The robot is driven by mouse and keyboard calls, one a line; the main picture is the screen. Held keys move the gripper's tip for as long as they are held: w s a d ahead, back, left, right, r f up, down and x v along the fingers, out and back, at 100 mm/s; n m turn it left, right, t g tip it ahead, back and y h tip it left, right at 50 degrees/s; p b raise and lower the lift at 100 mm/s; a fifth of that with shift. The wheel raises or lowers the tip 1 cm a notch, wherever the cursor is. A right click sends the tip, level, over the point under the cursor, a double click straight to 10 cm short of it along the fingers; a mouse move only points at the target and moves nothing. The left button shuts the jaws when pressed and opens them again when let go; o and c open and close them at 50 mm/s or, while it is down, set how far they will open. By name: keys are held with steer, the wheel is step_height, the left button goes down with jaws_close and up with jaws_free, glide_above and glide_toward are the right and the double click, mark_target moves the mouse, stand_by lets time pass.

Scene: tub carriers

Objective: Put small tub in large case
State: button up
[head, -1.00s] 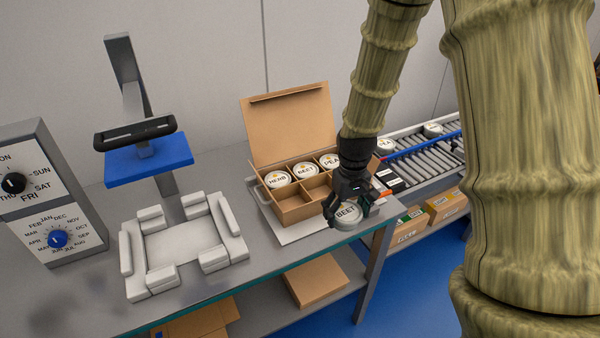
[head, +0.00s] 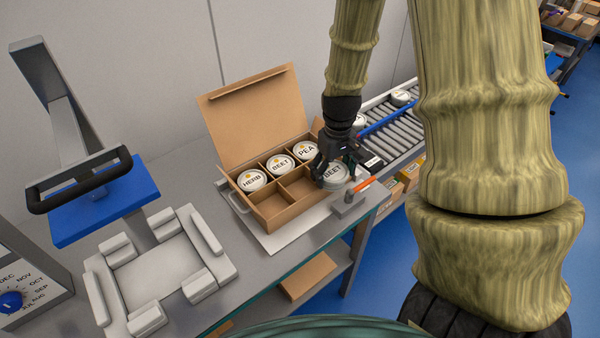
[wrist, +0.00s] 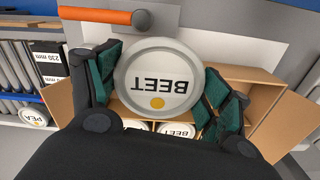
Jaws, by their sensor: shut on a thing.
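My gripper (head: 336,166) is shut on a round white tub (head: 335,176) with a grey rim, labelled BEET. The wrist view shows this tub (wrist: 158,68) between the two green-padded fingers (wrist: 162,90). It is held at the right front corner of the open cardboard case (head: 285,219); I cannot tell its exact height. The case has dividers and a raised lid (head: 255,115). Its back row holds HERB (head: 251,180), BEET (head: 280,164) and PEA (head: 307,151) tubs. The front left and middle compartments look empty. The front right compartment is largely hidden by my gripper and the tub.
A roller conveyor (head: 395,128) with more tubs lies behind at right. A white fixture (head: 160,265) and a stand with a blue plate (head: 97,203) are at left. The bench in front is clear.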

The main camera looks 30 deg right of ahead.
steer(key=shift+w+a+f+p, duration=0.75)
steer(key=shift+w+a, duration=0.2)
steer(key=shift+w, duration=0.1)
steer(key=shift+w+a+f+p, duration=0.7)
steer(key=shift+w+a, duration=0.25)
steer(key=shift+w, duration=0.15)
steer(key=shift+w+a+f+p, duration=0.65)
steer(key=shift+w+a+p, duration=0.1)
steer(key=shift+w+a, duration=0.25)
steer(key=shift+f, duration=0.45)
steer(key=shift+s+f, duration=0.15)
steer(key=o, duration=0.8)
steer(key=shift+b, duration=0.3)
steer(key=o, duration=0.3)
steer(key=shift+f, duration=0.15)
